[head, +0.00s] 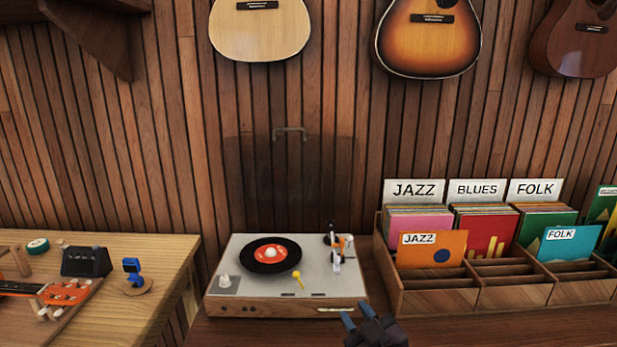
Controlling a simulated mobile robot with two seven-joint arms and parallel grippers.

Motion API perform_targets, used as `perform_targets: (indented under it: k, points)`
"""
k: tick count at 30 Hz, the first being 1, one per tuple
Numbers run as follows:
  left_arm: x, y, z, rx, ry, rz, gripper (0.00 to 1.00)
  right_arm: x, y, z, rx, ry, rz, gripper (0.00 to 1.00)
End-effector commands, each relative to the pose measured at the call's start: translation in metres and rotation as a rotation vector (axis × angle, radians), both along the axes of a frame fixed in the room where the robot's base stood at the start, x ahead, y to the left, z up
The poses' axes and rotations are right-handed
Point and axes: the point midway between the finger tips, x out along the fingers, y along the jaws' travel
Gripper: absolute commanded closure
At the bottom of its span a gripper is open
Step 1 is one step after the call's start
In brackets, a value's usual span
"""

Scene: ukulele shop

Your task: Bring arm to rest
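My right gripper (357,312) shows at the bottom edge, in front of the turntable's right front corner. Its two dark fingertips stand apart with nothing seen between them. The turntable (226,262) has a pale top and a wooden base. A black record with an orange-red label (268,255) lies on it. The tonearm (336,252) is at the turntable's right side, off the record. The clear lid (290,180) stands raised at the back, with a metal handle on top. My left gripper is not in view.
A wooden record crate (437,302) with JAZZ, BLUES and FOLK sections stands on the right. A wooden table (170,262) on the left holds an orange ukulele (65,292), a black box (86,262) and a blue clip-like device (132,270). Guitars hang on the slatted wall.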

Motion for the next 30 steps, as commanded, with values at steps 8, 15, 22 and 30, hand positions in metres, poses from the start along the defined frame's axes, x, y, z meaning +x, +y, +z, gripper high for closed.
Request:
perform_targets:
  k: [8,15,22,30]
  points:
    - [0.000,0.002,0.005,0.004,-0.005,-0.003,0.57,-0.067,-0.081,-0.088,0.083,0.249,-0.158,0.70]
    - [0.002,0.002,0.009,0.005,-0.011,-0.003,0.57,-0.146,-0.141,-0.154,0.088,0.421,-0.296,0.70]
    - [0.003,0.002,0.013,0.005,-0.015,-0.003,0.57,-0.231,-0.175,-0.208,0.069,0.589,-0.394,0.70]
    - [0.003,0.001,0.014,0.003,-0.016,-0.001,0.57,-0.276,-0.183,-0.230,0.058,0.674,-0.425,0.70]
